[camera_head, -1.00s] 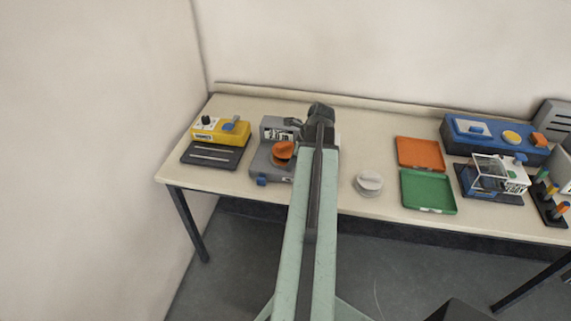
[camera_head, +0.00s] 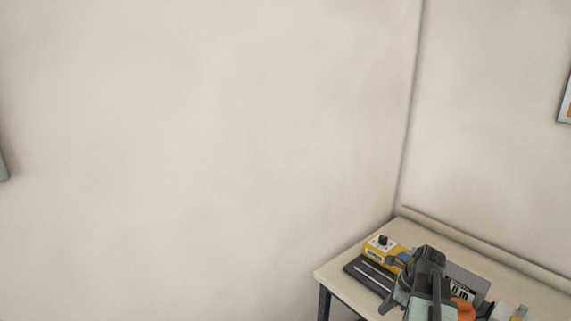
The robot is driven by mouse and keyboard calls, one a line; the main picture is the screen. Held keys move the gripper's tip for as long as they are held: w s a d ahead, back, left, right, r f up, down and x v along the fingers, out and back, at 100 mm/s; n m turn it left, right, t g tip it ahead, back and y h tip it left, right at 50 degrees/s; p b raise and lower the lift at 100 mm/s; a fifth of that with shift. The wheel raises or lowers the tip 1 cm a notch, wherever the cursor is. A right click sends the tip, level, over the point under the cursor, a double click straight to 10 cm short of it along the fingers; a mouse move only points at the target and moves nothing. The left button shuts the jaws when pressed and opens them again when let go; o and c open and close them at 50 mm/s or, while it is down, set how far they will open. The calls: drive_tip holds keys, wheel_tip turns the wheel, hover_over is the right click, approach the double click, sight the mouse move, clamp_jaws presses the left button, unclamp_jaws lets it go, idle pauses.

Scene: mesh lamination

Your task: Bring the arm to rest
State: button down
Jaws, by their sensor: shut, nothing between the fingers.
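The end of my arm with my gripper (camera_head: 428,262) shows at the lower right of the head view, dark grey with pale green arm parts below it. It appears over the left part of the table (camera_head: 345,288), in front of a grey machine (camera_head: 466,280) with an orange part (camera_head: 464,308). My gripper is shut and holds nothing. The fingertips are hard to make out, and the rest of the arm is cut off by the bottom edge.
A yellow device (camera_head: 377,252) with a black knob stands at the table's left end, its dark base just left of my arm. The table's back edge has a raised rim (camera_head: 490,252). Bare walls fill the rest, with a framed item (camera_head: 566,103) at right.

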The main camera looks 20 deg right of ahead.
drive_tip(key=w+a+f+n+g+h, duration=0.1)
drive_tip(key=w+a+n+g+h, duration=0.1)
drive_tip(key=a+n, duration=2.4)
drive_tip(key=a+h, duration=0.1)
drive_tip(key=a, duration=0.3)
drive_tip(key=shift+a+f+n+g, duration=0.25)
drive_tip(key=shift+a+n+g, duration=0.05)
drive_tip(key=shift+a+g, duration=0.1)
drive_tip(key=shift+w, duration=0.1)
